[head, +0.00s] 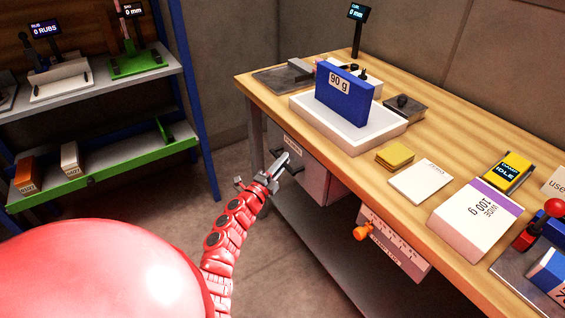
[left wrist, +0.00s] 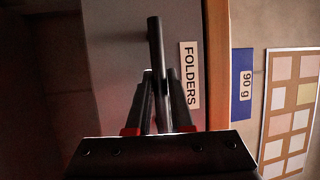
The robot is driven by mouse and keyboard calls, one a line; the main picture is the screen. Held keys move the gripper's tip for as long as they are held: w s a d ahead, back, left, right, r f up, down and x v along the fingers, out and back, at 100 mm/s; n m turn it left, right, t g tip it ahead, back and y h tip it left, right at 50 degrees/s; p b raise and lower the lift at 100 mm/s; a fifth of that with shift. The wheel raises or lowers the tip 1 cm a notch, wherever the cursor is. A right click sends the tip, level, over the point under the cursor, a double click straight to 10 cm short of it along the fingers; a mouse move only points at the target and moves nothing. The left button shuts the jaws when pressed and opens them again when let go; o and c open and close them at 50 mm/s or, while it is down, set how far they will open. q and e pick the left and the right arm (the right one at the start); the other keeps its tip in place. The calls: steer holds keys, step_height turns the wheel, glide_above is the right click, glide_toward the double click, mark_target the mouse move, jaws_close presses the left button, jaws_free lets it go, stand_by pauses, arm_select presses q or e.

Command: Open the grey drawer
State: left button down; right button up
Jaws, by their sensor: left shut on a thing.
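The grey drawer (head: 312,175) is under the left end of the wooden workbench. In the left wrist view its grey front (left wrist: 120,40) fills the upper middle, with a FOLDERS label (left wrist: 189,75). A dark bar handle (left wrist: 154,40) stands on that front. My left gripper (head: 284,166) is at the drawer front, and its fingers (left wrist: 160,88) are shut on the handle. The fingers hide the handle's lower part. I cannot tell whether the drawer stands out from its housing. My right gripper is not in view.
The workbench (head: 450,130) carries a white tray (head: 350,138) with a blue 90 g ream (head: 343,95), a purple-and-white ream (head: 475,220) and a yellow pad (head: 394,157). A shelf rack (head: 110,155) stands left; floor between is clear.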

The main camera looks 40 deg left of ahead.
arm_select(q)
steer(key=shift+s, duration=0.1)
stand_by(0.3)
steer(key=s+a, duration=0.5)
steer(key=s, duration=0.6)
steer(key=s+a, duration=0.5)
steer(key=s, duration=0.7)
steer(key=shift+s, duration=0.3)
steer(key=c, duration=0.8)
jaws_free()
steer(key=s+f, duration=0.3)
steer(key=s, duration=1.4)
steer(key=shift+d, duration=0.1)
steer(key=shift+s, duration=0.15)
